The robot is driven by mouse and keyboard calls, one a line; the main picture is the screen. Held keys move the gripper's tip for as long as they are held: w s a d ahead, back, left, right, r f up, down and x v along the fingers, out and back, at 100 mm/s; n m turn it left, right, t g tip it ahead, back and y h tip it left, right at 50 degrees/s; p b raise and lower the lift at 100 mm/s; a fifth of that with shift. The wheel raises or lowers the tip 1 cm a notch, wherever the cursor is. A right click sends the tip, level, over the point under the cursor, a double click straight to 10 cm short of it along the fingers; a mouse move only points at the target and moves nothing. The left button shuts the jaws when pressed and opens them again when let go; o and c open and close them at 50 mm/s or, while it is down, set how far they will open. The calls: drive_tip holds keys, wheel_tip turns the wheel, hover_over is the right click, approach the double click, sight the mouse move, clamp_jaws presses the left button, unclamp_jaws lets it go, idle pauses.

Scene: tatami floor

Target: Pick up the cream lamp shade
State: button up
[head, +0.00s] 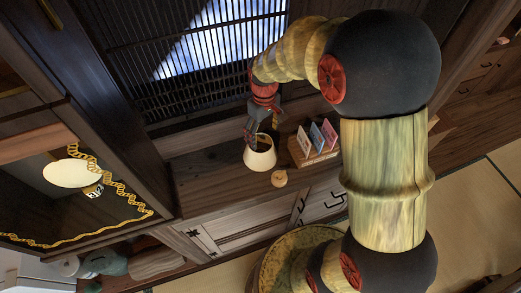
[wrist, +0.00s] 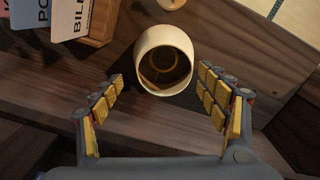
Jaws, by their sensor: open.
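The cream lamp shade (head: 261,157) stands on the dark wooden top of a low cabinet in the head view. In the wrist view the cream lamp shade (wrist: 164,61) shows its round open rim and a darker inside. My gripper (head: 252,138) is at the shade's upper left edge in the head view. In the wrist view my gripper (wrist: 160,88) is open, with one yellow-padded finger on each side and the shade between and just beyond the fingertips. I see no finger closed on the shade. Whether any finger touches it I cannot tell.
A small tan round object (head: 279,178) sits close to the shade. A wooden holder with cards (head: 316,148) stands to its right. The cabinet top (head: 215,180) is bare to the left. A slatted window (head: 215,50) is behind. A dark shelf unit stands at left.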

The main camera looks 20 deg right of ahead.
drive_tip(key=o, duration=0.4)
wheel_tip(320, 180, down, 3)
drive_tip(key=shift+w+a+r, duration=0.1)
drive_tip(key=shift+w+a, duration=0.05)
drive_tip(key=shift+c, duration=0.2)
drive_tip(key=shift+o, duration=1.1)
drive_tip(key=shift+a+f, duration=0.2)
drive_tip(key=shift+f, duration=0.95)
drive_tip(key=shift+a+f, duration=0.15)
drive_tip(key=shift+f, duration=1)
drive_tip(key=shift+w, duration=0.1)
drive_tip(key=c, duration=1.3)
